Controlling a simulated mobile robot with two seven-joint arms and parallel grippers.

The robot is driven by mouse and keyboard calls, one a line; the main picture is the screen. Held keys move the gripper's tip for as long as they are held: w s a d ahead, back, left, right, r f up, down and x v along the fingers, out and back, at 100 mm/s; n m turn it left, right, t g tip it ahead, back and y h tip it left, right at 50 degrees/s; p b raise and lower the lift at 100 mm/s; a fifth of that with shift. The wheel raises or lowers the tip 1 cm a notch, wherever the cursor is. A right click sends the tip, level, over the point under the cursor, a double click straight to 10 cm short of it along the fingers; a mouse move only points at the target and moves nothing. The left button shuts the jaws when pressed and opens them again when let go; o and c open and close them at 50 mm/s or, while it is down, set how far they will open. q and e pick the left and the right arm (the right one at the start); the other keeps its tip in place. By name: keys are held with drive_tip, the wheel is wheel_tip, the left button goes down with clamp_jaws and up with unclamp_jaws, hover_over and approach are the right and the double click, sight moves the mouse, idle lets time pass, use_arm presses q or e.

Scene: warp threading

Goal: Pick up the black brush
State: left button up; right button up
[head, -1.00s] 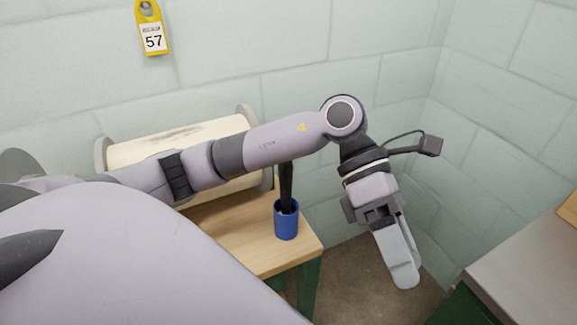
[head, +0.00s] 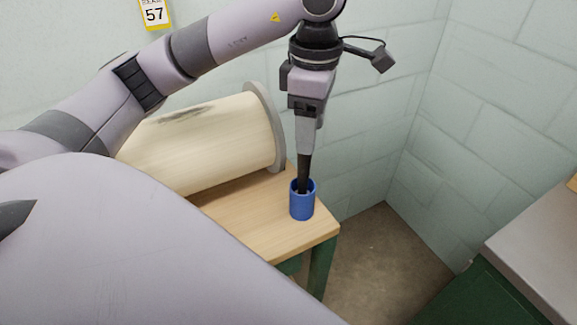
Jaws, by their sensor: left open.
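The black brush (head: 304,172) stands upright in a blue cup (head: 302,204) near the right corner of a wooden table (head: 262,225). Its lower part is inside the cup. My left gripper (head: 305,150) points down from above, with its fingers at the upper part of the brush. The fingers hide the top of the brush, and I cannot see whether they touch it. The left gripper is open. My right gripper is not in view.
A large cream roller with grey end discs (head: 205,145) lies on the table left of the cup. A block wall (head: 365,120) stands behind. A grey-topped green cabinet (head: 530,260) is at the lower right, with bare floor between.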

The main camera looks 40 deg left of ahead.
sight(304, 161)
use_arm(q)
drive_tip(key=shift+s+a+f, duration=0.1)
drive_tip(key=shift+a+f, duration=0.1)
drive_tip(key=shift+a, duration=0.05)
drive_tip(key=shift+f, duration=0.7)
drive_tip(key=shift+a+f, duration=0.15)
drive_tip(key=shift+f, duration=1.25)
drive_tip(key=shift+a+f, duration=0.1)
drive_tip(key=shift+f, duration=1.25)
clamp_jaws()
